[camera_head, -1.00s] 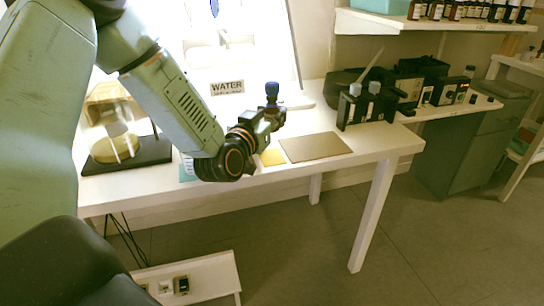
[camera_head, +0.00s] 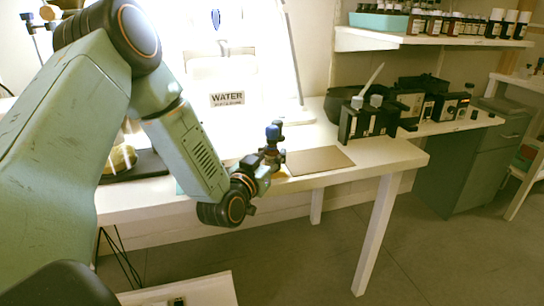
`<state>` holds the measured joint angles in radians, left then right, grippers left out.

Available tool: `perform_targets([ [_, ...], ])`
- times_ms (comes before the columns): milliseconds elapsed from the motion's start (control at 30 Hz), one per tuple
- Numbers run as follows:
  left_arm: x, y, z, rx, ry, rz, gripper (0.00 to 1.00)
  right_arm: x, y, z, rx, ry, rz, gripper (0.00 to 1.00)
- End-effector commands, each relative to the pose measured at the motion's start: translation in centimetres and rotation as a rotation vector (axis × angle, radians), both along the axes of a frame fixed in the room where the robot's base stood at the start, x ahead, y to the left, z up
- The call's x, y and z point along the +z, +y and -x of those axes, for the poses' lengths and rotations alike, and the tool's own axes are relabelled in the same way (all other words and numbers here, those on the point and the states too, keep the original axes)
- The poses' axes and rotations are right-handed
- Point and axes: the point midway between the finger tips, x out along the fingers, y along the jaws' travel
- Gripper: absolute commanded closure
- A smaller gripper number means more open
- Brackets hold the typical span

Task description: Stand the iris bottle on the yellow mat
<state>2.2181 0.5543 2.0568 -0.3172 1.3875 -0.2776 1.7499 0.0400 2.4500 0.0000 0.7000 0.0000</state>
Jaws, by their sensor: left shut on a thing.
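My left gripper (camera_head: 273,157) reaches over the white table from the left and is shut on a small bottle with a blue cap (camera_head: 273,132), apparently the iris bottle. The bottle looks roughly upright; its cap sticks up above the fingers and its lower body is hidden by them. The yellow mat (camera_head: 284,172) is almost wholly hidden behind my gripper; only a sliver shows at the gripper's right. I cannot tell whether the bottle touches it. My right gripper is not in view.
A brown mat (camera_head: 319,160) lies bare just right of my gripper on the white table (camera_head: 376,154). Black racks (camera_head: 362,120) stand farther right. A WATER sign (camera_head: 227,99) stands behind. A wall shelf (camera_head: 400,40) holds several bottles.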

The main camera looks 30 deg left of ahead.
Motion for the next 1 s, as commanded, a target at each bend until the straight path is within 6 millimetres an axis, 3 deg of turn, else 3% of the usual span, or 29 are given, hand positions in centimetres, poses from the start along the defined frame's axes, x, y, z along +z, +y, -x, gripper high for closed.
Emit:
perform_targets([
  [67, -0.3, 0.0, 0.0, 0.0, 0.0, 0.0, 1.0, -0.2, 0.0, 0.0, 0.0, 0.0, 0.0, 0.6],
  [100, -0.3, 0.0, 0.0, 0.0, 0.0, 0.0, 0.66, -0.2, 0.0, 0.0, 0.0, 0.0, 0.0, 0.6],
  [333, -0.3, 0.0, 0.0, 0.0, 0.0, 0.0, 0.46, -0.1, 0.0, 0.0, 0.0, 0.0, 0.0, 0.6],
  [733, 0.3, 0.0, 0.0, 0.0, 0.0, 0.0, 0.45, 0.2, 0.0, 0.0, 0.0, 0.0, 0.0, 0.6],
  [1000, 0.2, -0.5, 5.0, 0.003, 0.006, 0.006, 0.45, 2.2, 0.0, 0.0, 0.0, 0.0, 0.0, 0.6],
])
